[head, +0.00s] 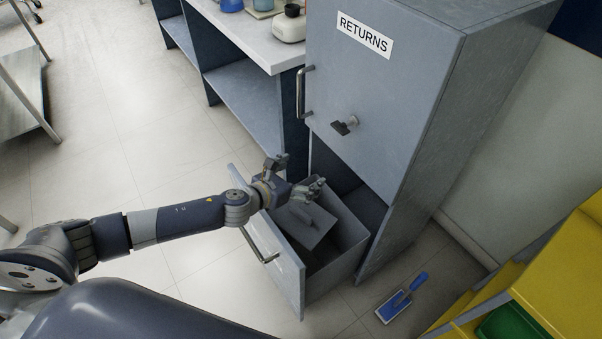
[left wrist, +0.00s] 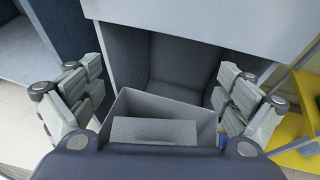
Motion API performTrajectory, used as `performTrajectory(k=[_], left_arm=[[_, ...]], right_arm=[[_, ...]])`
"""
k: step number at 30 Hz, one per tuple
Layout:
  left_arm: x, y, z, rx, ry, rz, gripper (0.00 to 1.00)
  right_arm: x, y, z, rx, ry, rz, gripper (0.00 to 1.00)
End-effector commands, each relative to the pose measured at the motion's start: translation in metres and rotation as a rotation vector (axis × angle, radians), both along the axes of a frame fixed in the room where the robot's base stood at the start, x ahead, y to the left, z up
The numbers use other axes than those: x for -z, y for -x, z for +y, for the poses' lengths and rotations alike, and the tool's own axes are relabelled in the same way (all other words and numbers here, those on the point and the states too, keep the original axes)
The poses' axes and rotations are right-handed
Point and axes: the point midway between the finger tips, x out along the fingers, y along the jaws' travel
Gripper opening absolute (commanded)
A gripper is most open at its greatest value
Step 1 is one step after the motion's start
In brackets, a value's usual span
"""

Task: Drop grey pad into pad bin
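The grey pad (head: 307,232) is a flat grey slab, tilted inside the open pull-out bin (head: 348,240) at the bottom of the grey cabinet. In the left wrist view the pad (left wrist: 154,131) lies within the bin's walls (left wrist: 165,104), below and between my fingers. My left gripper (head: 297,175) is over the bin's opening, with its fingers spread wide and nothing between them. The gripper (left wrist: 155,105) also shows open in the left wrist view. I cannot tell whether the pad rests on the bin's floor. My right gripper is not in view.
The cabinet (head: 400,90) labelled RETURNS has a closed upper door above the bin. The bin's front (head: 285,268) with its handle stands pulled out. A blue-handled tool (head: 400,300) lies on the floor at right. A yellow unit (head: 560,270) stands at far right.

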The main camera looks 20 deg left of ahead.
Motion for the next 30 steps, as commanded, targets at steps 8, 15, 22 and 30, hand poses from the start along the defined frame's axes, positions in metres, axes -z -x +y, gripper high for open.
performTrajectory(k=[8, 15, 22, 30], left_arm=[[0.001, 0.0, 0.0, 0.0, 0.0, 0.001, 0.98], [-0.005, 0.016, 0.008, -0.001, -0.002, 0.003, 0.98], [-0.023, 0.056, 0.025, 0.001, -0.002, 0.003, 0.98], [-0.04, 0.094, 0.041, -0.001, -0.002, 0.003, 0.98]], right_arm=[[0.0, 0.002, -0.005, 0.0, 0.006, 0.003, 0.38], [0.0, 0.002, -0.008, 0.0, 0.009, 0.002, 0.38], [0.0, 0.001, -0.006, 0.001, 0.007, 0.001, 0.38], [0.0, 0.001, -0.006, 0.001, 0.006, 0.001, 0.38]])
